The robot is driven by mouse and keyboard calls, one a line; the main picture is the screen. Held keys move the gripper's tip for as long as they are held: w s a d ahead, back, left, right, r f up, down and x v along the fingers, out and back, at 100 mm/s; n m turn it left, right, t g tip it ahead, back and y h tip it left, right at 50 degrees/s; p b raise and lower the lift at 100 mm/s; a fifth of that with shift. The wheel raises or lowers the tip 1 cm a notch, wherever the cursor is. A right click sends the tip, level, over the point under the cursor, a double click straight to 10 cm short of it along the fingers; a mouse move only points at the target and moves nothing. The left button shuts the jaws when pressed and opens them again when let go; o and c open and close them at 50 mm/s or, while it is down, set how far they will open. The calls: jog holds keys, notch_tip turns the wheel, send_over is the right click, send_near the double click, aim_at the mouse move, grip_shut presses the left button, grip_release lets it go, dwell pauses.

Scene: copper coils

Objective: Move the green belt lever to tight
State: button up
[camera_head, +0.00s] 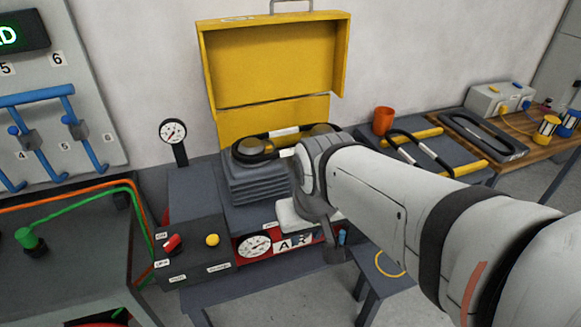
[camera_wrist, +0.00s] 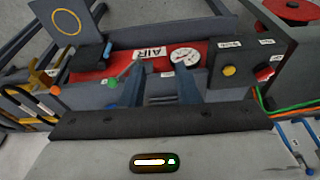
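The green belt lever (camera_wrist: 124,73) shows in the wrist view as a thin rod ending in a round green knob, beside the red AIR panel (camera_wrist: 160,57). My gripper (camera_wrist: 160,68) has its two dark blue-grey fingers apart, with nothing seen between them. The fingers point toward the panel, and the green lever lies just left of the left finger, its inner end close to the fingertip. I cannot tell whether they touch. In the head view my wrist hides the lever and the fingers. The lever's tight and loose marks cannot be read.
A pressure gauge (camera_head: 255,246) and a box with red and yellow knobs (camera_head: 190,250) sit left of the AIR label. A blue handle (camera_head: 342,237) is on the right. A yellow open lid (camera_head: 275,60) stands behind the stacked grey block (camera_head: 257,183).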

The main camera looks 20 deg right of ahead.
jog(key=w+d+f+m+g, duration=0.1)
jog(key=w+d+f+m, duration=0.6)
jog(key=w+m, duration=0.15)
jog(key=w+d+f+m+g, duration=0.1)
jog(key=w+d+f+m, duration=0.6)
jog(key=w, duration=0.3)
jog(key=f, duration=0.5)
jog(key=a+f, duration=0.1)
jog(key=f, duration=0.1)
jog(key=shift+w+f, duration=0.25)
jog(key=shift+f, duration=0.15)
jog(key=shift+c, duration=0.6)
grip_shut()
jog(key=shift+d, duration=0.1)
